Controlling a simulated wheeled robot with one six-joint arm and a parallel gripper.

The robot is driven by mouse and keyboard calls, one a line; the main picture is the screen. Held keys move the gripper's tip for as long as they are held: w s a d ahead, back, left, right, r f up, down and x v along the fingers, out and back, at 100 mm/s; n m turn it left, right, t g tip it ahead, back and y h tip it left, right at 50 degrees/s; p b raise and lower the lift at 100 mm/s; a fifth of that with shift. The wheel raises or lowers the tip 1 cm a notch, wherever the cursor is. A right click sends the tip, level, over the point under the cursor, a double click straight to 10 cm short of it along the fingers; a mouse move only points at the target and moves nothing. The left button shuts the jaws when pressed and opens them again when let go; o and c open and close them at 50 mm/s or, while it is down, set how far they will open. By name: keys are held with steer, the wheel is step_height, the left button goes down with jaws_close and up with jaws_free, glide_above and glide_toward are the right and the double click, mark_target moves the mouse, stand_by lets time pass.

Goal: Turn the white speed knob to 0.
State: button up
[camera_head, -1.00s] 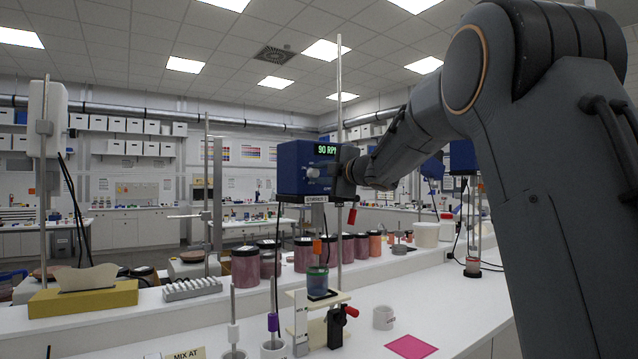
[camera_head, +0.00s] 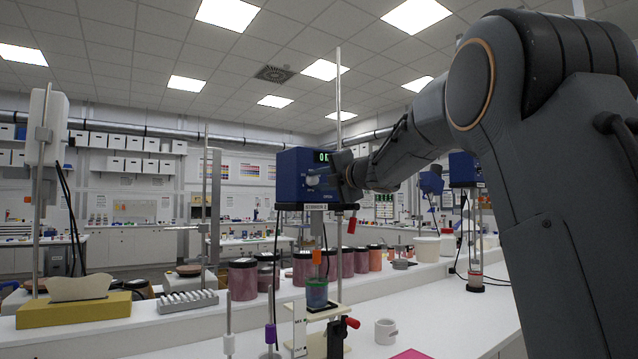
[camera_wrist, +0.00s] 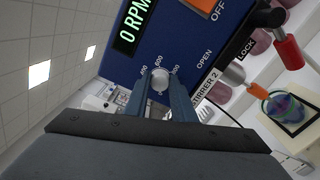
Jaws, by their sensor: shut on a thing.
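The white speed knob (camera_wrist: 159,80) is on the front of the blue stirrer (camera_wrist: 195,55), labelled STIRRER 2. My gripper (camera_wrist: 160,92) is shut on the knob, with one blue-grey finger on each side of it. Scale marks 400, 600 and 800 show around the knob; its 0 mark and pointer cannot be made out. The green display (camera_wrist: 132,27) reads 0 RPM. In the head view the same blue stirrer (camera_head: 293,184) stands on its rod, and my gripper is at its front right side, largely hidden by my wrist.
A beaker (camera_head: 317,293) with a greenish band stands below the stirrer. Several dark-lidded pigment jars (camera_head: 243,279) line the shelf behind.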

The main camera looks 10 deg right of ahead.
steer(key=o, duration=1.1)
steer(key=shift+c, duration=0.2)
steer(key=shift+s, duration=0.1)
steer(key=b+v, duration=0.1)
steer(key=v, duration=0.6)
steer(key=shift+s+b, duration=0.3)
steer(key=shift+d+f, duration=0.1)
steer(key=shift+d, duration=0.05)
